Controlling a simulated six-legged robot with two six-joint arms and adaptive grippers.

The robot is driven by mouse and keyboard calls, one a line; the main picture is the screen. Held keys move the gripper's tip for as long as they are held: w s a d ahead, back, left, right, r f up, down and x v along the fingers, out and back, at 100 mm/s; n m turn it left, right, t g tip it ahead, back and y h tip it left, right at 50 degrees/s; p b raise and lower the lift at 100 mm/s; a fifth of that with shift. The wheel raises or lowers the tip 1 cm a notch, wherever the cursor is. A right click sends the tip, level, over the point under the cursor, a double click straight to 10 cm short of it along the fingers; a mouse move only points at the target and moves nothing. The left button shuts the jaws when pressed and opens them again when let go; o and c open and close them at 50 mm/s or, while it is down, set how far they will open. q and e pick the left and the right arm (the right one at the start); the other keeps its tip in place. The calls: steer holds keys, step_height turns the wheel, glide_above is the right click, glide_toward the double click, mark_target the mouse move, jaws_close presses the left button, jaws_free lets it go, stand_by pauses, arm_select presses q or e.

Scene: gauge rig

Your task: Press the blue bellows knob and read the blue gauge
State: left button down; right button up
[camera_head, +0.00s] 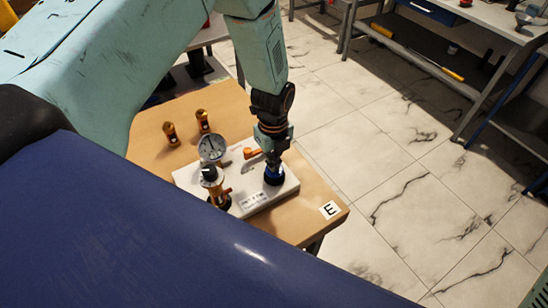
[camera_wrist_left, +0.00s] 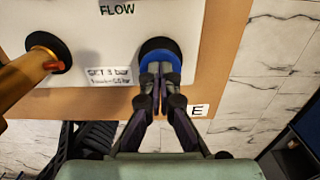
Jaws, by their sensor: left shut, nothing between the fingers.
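The blue bellows knob (camera_head: 274,177) sits on the right end of a white rig plate (camera_head: 291,185). In the left wrist view the knob (camera_wrist_left: 161,45) shows as a blue disc with a dark rim. My left gripper (camera_head: 271,163) points down at it with its fingers shut and empty. In the wrist view its fingertips (camera_wrist_left: 160,70) overlap the knob's near part; I cannot tell whether they press it. A round gauge (camera_head: 212,146) with a white dial stands at the plate's back edge; its reading is too small to make out. My right gripper is out of view.
An orange lever (camera_head: 252,153) lies close left of my left gripper. A brass fitting with a black top (camera_head: 212,178) stands on the plate. Two brass pieces (camera_head: 170,133) (camera_head: 203,121) stand behind on the wooden table (camera_head: 150,125). An "E" label (camera_head: 329,210) marks the table corner.

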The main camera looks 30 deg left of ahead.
arm_select(q)
step_height(320, 180, up, 4)
steer(key=p, duration=0.3)
steer(key=shift+r, duration=0.2)
step_height(320, 180, up, 9)
steer(key=shift+r, duration=0.2)
stand_by(0.6)
